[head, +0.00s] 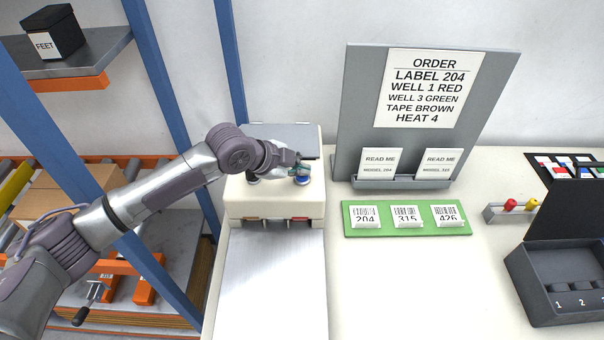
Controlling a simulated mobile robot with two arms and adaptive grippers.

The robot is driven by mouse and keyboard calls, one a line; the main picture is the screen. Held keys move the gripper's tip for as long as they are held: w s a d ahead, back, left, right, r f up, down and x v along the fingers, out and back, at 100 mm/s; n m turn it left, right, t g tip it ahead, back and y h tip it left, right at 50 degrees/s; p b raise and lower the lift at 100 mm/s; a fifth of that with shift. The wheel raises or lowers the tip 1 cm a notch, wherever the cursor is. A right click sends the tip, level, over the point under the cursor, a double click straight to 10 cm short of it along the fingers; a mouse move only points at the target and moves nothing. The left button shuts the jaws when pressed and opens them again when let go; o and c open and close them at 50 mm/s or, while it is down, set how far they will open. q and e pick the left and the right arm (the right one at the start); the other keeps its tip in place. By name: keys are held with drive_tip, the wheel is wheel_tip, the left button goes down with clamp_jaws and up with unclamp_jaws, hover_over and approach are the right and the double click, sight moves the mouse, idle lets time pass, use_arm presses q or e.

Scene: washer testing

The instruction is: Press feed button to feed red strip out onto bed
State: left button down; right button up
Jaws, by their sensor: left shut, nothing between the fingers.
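The cream feeder machine (275,208) stands at the back of a metal bed (272,285). Its front has two slots, one with a brown strip end (250,219) and one with a red strip end (299,219). The bed looks bare. A blue button (302,182) is on the machine's top right, above the red slot. My left gripper (303,173) is shut and empty, with its tips at this button; I cannot tell whether they touch or press it. A second button (253,181) on the left is partly hidden by my arm. My right gripper is out of view.
An order board (352,100) stands behind with two read-me cards. A green tray (350,222) holds labels 204, 315 and 426. A dark box (540,290) and a lever block (500,213) are at right. A shelf rack with blue posts (230,60) is at left.

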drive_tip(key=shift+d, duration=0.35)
